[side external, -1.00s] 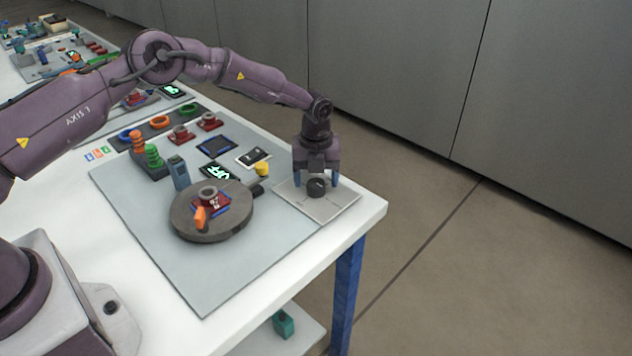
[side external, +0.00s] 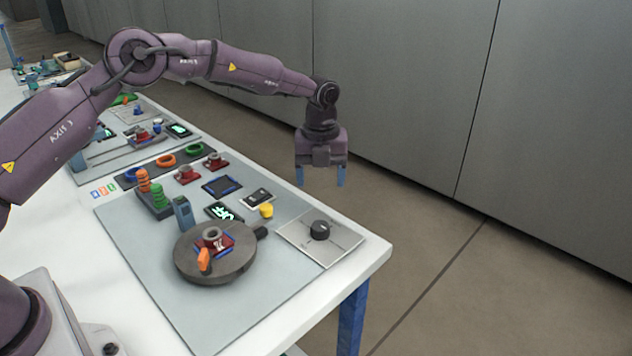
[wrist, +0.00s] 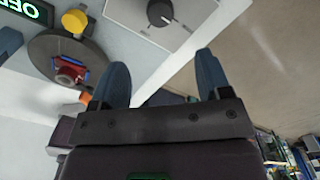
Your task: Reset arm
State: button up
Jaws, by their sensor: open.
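My gripper (side external: 320,177) hangs in the air above the right end of the table, with its two blue fingers apart and nothing between them. In the wrist view the fingers (wrist: 160,85) are also spread and empty. Below my gripper, a black knob (side external: 320,230) sits on a light square plate (side external: 300,243) at the table's right corner, clear of the fingers. The knob also shows at the top of the wrist view (wrist: 160,13).
A yellow button (side external: 267,211) and a lit display (side external: 222,211) stand nearby. Open floor lies right of the table.

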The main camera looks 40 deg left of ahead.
jog(key=s+r+n+t, duration=0.2)
jog(key=s+r+n, duration=0.5)
jog(key=s+n, duration=0.2)
jog(key=s+a+r+n+t, duration=0.1)
jog(key=s+r+n, duration=0.5)
jog(key=s, duration=0.8)
jog(key=s+a+r+n+t, duration=0.1)
jog(key=s+r+n+t, duration=0.1)
jog(key=s+r+n, duration=0.5)
jog(key=s+n, duration=0.5)
jog(key=shift+s+r+t, duration=0.2)
jog(key=shift+r+t, duration=0.1)
